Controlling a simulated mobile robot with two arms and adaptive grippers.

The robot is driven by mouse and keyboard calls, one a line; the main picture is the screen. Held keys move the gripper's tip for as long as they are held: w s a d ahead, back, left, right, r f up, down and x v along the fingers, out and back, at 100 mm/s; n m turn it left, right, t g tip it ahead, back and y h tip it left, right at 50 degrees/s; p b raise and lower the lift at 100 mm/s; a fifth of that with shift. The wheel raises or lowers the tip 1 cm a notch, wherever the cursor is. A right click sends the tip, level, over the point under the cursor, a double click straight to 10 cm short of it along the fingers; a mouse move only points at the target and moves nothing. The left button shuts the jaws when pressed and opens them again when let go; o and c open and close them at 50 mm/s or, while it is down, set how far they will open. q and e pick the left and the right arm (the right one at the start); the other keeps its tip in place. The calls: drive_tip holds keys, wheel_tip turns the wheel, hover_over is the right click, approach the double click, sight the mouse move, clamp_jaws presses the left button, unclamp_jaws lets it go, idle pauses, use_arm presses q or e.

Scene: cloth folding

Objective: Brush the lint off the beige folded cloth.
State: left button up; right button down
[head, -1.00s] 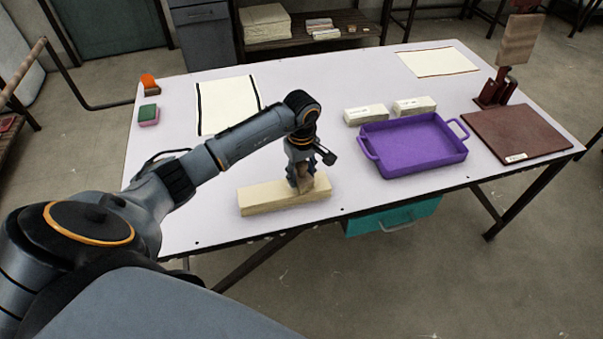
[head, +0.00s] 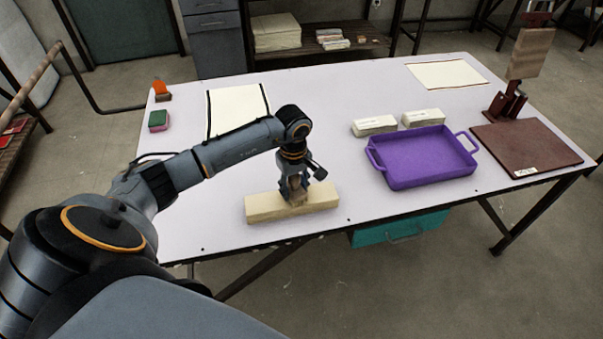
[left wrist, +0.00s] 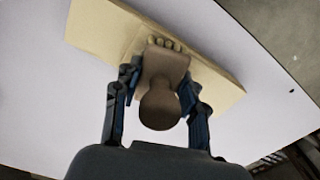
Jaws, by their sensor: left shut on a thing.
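The beige folded cloth (head: 262,208) lies as a long block near the front edge of the table. It also crosses the top of the left wrist view (left wrist: 100,24). My left gripper (head: 295,190) is over the middle of the cloth, shut on a brown brush (left wrist: 160,92) with a rounded handle end. The pale bristles (left wrist: 165,43) are over the cloth and appear to touch it. The brush is mostly hidden by the fingers in the head view. I cannot make out lint on the cloth. My right gripper is not in view.
A purple tray (head: 400,180) stands to the right, with two pale blocks (head: 375,125) behind it. A brown board (head: 550,150) and a dark red stand (head: 508,103) are at far right. A green-pink sponge (head: 158,121) is at left. The table's front edge is close.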

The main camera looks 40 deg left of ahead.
use_arm(q)
drive_tip(key=shift+f+b, duration=0.3)
drive_tip(key=shift+b, duration=0.2)
drive_tip(key=shift+w+d+f+b, duration=0.1)
drive_tip(key=shift+w+d+b, duration=0.75)
drive_tip(key=shift+w+d, duration=0.5)
drive_tip(key=shift+w+r+p, duration=0.15)
drive_tip(key=shift+r+p, duration=0.15)
drive_tip(key=shift+r, duration=0.4)
wheel_tip(320, 180, up, 4)
drive_tip(key=shift+r+p, duration=0.25)
drive_tip(key=shift+p, duration=1)
drive_tip(key=shift+r, duration=0.1)
drive_tip(key=shift+a+r, duration=0.1)
